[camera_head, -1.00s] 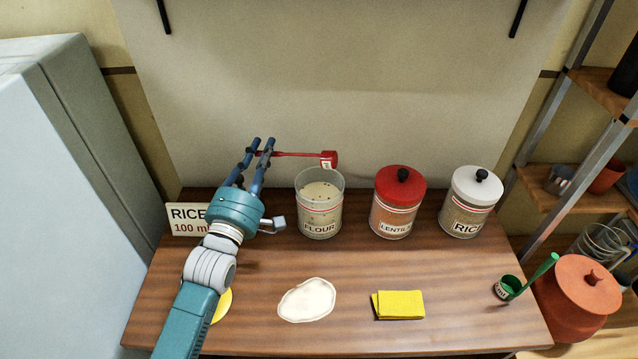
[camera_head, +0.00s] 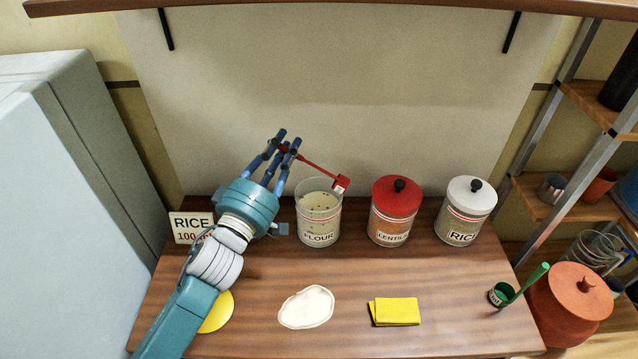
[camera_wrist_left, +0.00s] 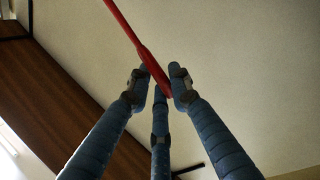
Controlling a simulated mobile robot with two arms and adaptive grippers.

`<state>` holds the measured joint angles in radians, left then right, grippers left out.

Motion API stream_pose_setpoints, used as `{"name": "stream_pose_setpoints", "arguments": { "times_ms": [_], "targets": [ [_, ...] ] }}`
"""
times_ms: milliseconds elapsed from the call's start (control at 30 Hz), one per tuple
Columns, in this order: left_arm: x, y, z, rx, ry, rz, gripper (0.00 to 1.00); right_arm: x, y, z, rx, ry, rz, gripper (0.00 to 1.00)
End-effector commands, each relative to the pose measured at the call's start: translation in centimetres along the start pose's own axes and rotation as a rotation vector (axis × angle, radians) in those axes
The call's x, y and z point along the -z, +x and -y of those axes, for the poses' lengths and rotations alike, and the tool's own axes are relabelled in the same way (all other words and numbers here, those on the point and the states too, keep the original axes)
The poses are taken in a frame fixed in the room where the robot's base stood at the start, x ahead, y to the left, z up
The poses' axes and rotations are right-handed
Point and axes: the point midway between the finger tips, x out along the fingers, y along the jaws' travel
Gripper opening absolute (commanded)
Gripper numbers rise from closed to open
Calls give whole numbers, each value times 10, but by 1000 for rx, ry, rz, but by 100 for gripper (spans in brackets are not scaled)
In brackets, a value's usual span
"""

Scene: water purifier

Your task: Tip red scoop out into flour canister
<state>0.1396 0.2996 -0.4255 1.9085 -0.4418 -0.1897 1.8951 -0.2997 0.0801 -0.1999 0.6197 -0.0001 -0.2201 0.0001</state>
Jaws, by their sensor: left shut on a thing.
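My left gripper (camera_head: 284,146) is shut on the handle of the red scoop (camera_head: 321,169). The scoop's handle slants down to the right, and its small cup (camera_head: 341,184) is by the right part of the flour canister's rim, seemingly above it. I cannot tell whether they touch, or what the cup holds. The flour canister (camera_head: 319,218) is clear, open and lidless, with dark specks on its pale contents. In the left wrist view the red handle (camera_wrist_left: 137,46) runs between the gripper's fingers; the cup is out of that view. My right gripper is not in view.
The lentil canister (camera_head: 395,215) with a red lid and the rice canister (camera_head: 463,214) stand to the right. A RICE sign (camera_head: 191,222) is at left. A white patch (camera_head: 306,307), yellow cloth (camera_head: 394,311), green scoop (camera_head: 502,294) and orange pot (camera_head: 570,305) are nearer the front.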

Motion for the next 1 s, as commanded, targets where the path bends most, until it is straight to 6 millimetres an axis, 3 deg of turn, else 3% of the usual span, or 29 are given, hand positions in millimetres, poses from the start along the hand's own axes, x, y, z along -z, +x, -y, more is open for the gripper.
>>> {"name": "stream_pose_setpoints", "arguments": {
  "times_ms": [33, 367, 600, 833, 1000],
  "targets": [
    [3, 3, -13, 0, 25, 6, 0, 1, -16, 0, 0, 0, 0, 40],
    [-15, 10, -47, 0, 294, 64, 0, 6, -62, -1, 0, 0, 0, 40],
    [-39, 14, -68, 0, 494, 107, 0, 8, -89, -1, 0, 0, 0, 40],
    [-68, 17, -82, -1, 626, 133, 0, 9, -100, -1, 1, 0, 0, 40],
    [-93, 17, -80, 0, 718, 153, 0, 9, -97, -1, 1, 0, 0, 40]
  ]
}}
